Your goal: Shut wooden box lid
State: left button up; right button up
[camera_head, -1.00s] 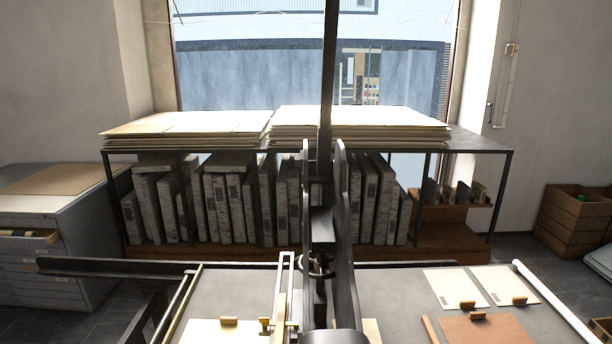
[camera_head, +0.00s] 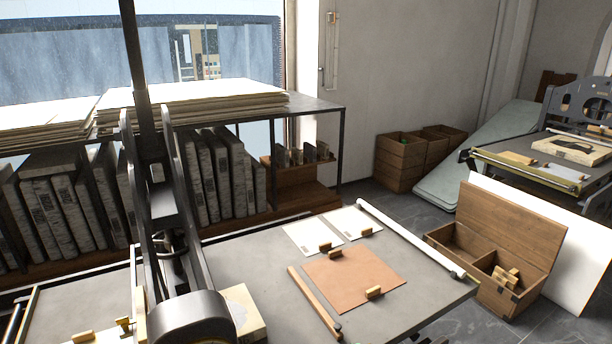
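The wooden box (camera_head: 500,297) stands on the floor at the right, beyond the right end of the press table. Its lid (camera_head: 510,226) is open and stands up at the back, leaning slightly backward. The box has two compartments with a divider between them. Small wooden pieces (camera_head: 506,277) sit in the right compartment; the floor of the left one is hidden. Neither of my grippers shows in the head view.
The press bed (camera_head: 255,278) fills the foreground, with an orange sheet (camera_head: 352,278) and a white roller (camera_head: 408,237) on it. A white board (camera_head: 577,262) stands right behind the box. Wooden crates (camera_head: 400,163) stand by the wall. Grey floor shows around the box.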

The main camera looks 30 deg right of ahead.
aim_at(537, 239)
jog(key=k+l, duration=0.1)
jog(key=l, duration=1.2)
jog(key=k+l, duration=0.15)
jog(key=l, duration=0.45)
jog(key=k+l+u, duration=0.1)
jog(key=l, duration=1.3)
jog(key=k+l+u, duration=0.1)
jog(key=l, duration=1.45)
jog(key=k+l, duration=0.15)
jog(key=l, duration=0.65)
jog(key=l+u, duration=0.1)
jog(key=l, duration=0.65)
jog(key=k+l, duration=0.15)
jog(key=l, duration=0.6)
jog(key=k+l, duration=0.1)
jog(key=l, duration=0.7)
jog(key=k+l+u, duration=0.1)
jog(key=l, duration=0.65)
